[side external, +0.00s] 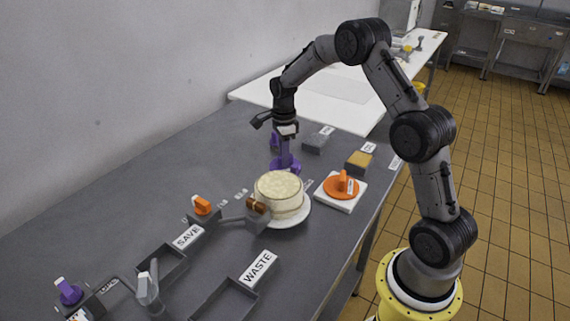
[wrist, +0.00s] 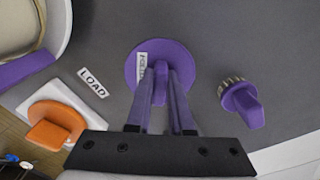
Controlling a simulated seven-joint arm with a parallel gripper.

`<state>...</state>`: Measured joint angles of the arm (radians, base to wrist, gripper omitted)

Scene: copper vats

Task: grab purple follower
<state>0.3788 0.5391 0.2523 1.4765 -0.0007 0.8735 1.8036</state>
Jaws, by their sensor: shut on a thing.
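The purple follower (wrist: 141,60) is a flat purple disc with an upright grip and a small white label whose text I cannot read. It sits on the grey table under my gripper in the wrist view, and behind the cake in the side view (side external: 284,163). My gripper (wrist: 161,78) points down, and its two fingers are shut on the upright grip, one on each side. In the side view my gripper (side external: 285,153) is right above the disc. I cannot tell whether the disc is lifted off the table.
A purple knob with a ribbed collar (wrist: 242,103) stands to the right in the wrist view. A pale cake (side external: 279,194) is close in front. An orange-handled disc (side external: 341,187) lies on a white square. Trays marked SAVE and WASTE (side external: 222,300) are nearer the camera.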

